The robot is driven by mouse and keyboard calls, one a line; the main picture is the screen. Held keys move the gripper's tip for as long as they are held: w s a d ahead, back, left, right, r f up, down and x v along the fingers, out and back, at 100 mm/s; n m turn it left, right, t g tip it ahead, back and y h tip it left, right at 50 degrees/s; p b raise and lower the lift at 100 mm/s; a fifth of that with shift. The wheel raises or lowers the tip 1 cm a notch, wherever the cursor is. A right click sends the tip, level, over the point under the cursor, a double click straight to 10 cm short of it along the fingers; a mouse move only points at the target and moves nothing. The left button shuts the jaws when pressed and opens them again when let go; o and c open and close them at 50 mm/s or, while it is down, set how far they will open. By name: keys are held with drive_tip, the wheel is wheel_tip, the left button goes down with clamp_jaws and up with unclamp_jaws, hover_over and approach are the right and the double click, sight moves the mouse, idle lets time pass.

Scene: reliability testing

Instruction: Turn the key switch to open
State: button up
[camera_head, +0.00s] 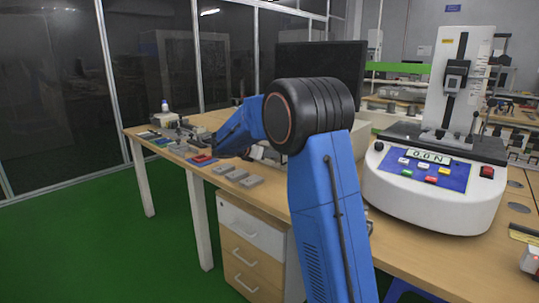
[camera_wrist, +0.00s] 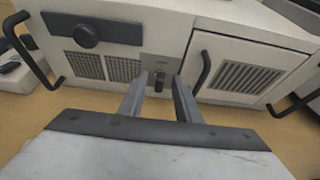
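A small dark key switch (camera_wrist: 159,82) sits low on the front panel of a light grey boxed device (camera_wrist: 185,18) in the wrist view. Its knob looks upright. My gripper (camera_wrist: 161,75) is open, with its two grey fingers apart and pointing at the panel. The switch shows between the fingertips, with a gap on both sides. I cannot tell whether the tips reach its depth. In the head view my blue arm hides the gripper and most of the device.
The panel has a round black knob (camera_wrist: 85,36), vent grilles (camera_wrist: 247,77) and black handles (camera_wrist: 198,73). In the head view a force tester (camera_head: 430,185) stands right on the wooden table (camera_head: 405,246). Several small parts lie left, near a dark monitor (camera_head: 318,62).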

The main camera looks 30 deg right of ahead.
drive_tip(key=shift+w+d+f, duration=0.1)
drive_tip(key=shift+d, duration=0.1)
clamp_jaws()
